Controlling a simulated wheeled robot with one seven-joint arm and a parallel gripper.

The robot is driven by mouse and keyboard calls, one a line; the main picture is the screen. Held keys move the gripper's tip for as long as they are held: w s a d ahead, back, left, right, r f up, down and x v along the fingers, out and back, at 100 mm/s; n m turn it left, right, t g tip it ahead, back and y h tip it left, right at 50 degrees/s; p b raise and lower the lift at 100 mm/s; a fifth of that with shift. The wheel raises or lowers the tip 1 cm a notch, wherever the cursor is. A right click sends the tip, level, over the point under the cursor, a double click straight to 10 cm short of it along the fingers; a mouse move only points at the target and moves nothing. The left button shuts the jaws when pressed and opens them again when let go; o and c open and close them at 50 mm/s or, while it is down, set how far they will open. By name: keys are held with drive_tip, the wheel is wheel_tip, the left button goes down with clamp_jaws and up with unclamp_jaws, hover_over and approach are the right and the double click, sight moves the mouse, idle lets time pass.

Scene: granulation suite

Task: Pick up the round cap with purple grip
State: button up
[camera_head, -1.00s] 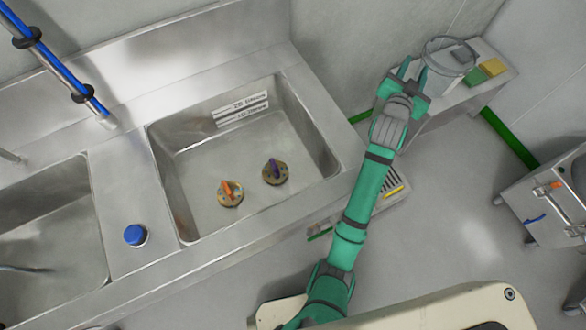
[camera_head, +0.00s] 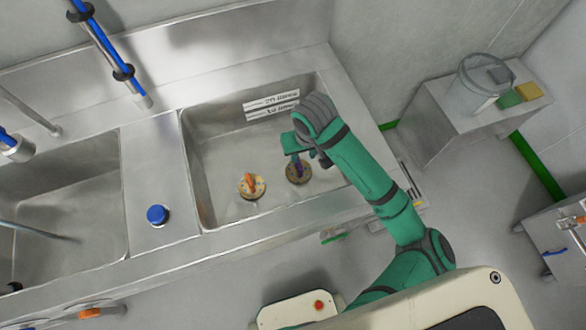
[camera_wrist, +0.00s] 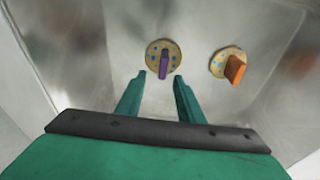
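The round cap with purple grip (camera_head: 298,172) lies in the right-hand sink basin (camera_head: 215,150). In the wrist view the cap (camera_wrist: 157,50) is a tan disc with blue dots and an upright purple grip (camera_wrist: 164,64). My gripper (camera_wrist: 161,80) is open, its two green fingers pointing at the cap, with the purple grip just beyond and between the fingertips. In the head view my gripper (camera_head: 297,157) is over the cap and partly hides it. A similar cap with an orange grip (camera_head: 251,186) lies to its left; it also shows in the wrist view (camera_wrist: 231,65).
White label strips (camera_head: 271,106) are on the basin's back wall. A blue-topped item (camera_head: 157,215) stands on the ledge left of the basin. A clear bucket (camera_head: 478,84) with green and yellow pads stands on a side table. The basin walls surround my gripper.

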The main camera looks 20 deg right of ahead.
sight(299, 164)
drive_tip(key=f, duration=0.5)
drive_tip(key=shift+w+f, duration=0.1)
drive_tip(key=shift+w, duration=0.15)
drive_tip(key=shift+w+a+f, duration=0.1)
drive_tip(key=shift+w+f, duration=0.1)
drive_tip(key=shift+f, duration=0.7)
drive_tip(key=shift+w+a+f, duration=0.15)
drive_tip(key=shift+w+f, duration=0.05)
drive_tip(key=shift+f, duration=0.65)
drive_tip(key=shift+w+a+f, duration=0.1)
drive_tip(key=shift+w+f, duration=0.1)
drive_tip(key=shift+f, duration=0.7)
drive_tip(key=shift+w, duration=0.15)
drive_tip(key=c, duration=0.8)
drive_tip(key=shift+s+d, duration=0.1)
drive_tip(key=shift+s, duration=0.1)
clamp_jaws()
